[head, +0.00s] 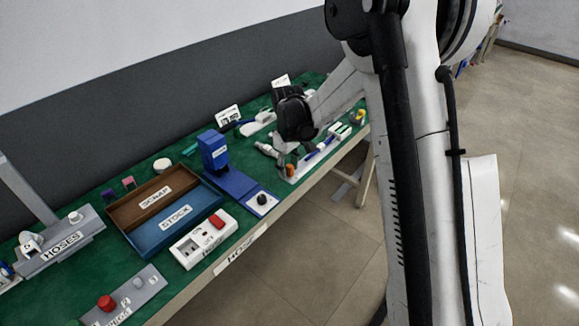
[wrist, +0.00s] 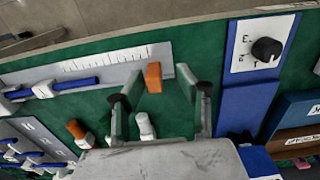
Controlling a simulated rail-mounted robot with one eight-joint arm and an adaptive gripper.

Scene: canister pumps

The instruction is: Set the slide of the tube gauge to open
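A pale plate with printed scale marks (wrist: 100,67), which looks like the tube gauge, lies along the table edge. An orange block (wrist: 153,77), apparently its slide, stands at the plate's end by the blue base; it also shows in the head view (head: 291,169). A blue rod with white ends (wrist: 72,84) lies along the plate. My gripper (wrist: 156,92) is open, with the orange block between its fingertips in the wrist view; I cannot tell whether either finger touches it. In the head view my gripper (head: 283,158) is low over this end of the gauge, partly hiding it.
A blue base with a black knob on a white dial (wrist: 266,50) is beside the gauge. White fittings (wrist: 146,126) and a second orange piece (wrist: 76,129) lie on the green table. The brown scrap tray (head: 123,214) and blue stock tray (head: 148,245) are farther left.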

